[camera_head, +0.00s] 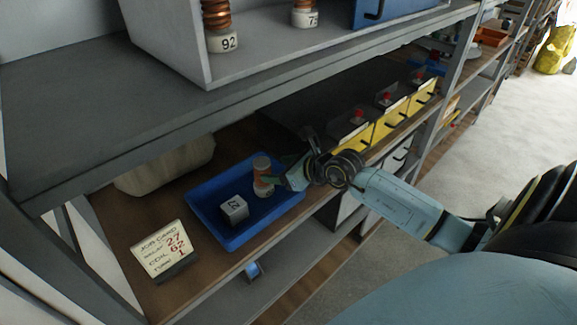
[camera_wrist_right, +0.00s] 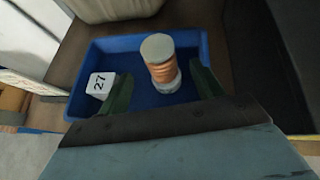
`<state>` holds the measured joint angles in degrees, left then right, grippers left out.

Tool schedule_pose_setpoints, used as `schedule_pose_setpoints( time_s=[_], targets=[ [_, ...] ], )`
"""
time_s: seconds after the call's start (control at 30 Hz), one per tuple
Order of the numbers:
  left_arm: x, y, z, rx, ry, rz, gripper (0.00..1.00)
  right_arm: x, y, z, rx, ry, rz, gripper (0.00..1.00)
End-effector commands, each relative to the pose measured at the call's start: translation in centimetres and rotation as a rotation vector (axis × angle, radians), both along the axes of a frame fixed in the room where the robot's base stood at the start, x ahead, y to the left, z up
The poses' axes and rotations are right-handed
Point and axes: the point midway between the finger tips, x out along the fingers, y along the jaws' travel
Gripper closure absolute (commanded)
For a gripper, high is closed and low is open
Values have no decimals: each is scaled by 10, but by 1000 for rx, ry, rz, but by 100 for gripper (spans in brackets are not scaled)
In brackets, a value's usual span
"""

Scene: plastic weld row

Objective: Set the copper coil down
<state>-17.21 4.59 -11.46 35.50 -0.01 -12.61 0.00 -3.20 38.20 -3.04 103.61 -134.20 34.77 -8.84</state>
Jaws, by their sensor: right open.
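The copper coil (camera_head: 262,175) stands upright in the blue tray (camera_head: 233,245). It has pale ends and copper windings in the middle; no number is readable on it. In the right wrist view the coil (camera_wrist_right: 161,68) is between the fingers of my right gripper (camera_wrist_right: 163,88), with a gap on both sides. My right gripper (camera_head: 276,178) is open, low at the tray's right part. A grey-white cube marked 27 (camera_head: 234,209) sits in the tray left of the coil; it also shows in the wrist view (camera_wrist_right: 100,84). My left gripper is not in view.
A job card (camera_head: 163,248) with 27, 62 and 1 stands left of the tray. A pale rounded object (camera_head: 168,166) lies behind it. Yellow bins (camera_head: 390,118) line the shelf to the right. The upper shelf (camera_head: 150,105) overhangs, bearing coils marked 92 (camera_head: 222,42) and 73 (camera_head: 305,18).

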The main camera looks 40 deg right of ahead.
Motion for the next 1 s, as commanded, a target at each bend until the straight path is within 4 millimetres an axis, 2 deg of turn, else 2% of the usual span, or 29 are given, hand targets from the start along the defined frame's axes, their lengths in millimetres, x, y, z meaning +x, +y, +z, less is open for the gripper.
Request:
schedule_pose_setpoints(
  time_s=[0.1, 0.23, 0.63, 0.73, 0.87, 1.0],
  targets=[
    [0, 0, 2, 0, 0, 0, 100, -15, -4, 8, -1, 2, 0, 34],
    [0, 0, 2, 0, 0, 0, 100, -24, -7, 13, -1, 0, 0, 34],
    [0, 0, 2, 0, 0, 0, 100, -27, -8, 16, 0, -1, 0, 34],
    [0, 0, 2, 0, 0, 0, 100, -28, -2, 17, 36, -11, 2, 34],
    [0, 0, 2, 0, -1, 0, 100, -30, 25, 28, 231, -75, -1, 34],
    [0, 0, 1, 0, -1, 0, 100, -37, 56, 57, 648, -193, -76, 34]
  ],
)
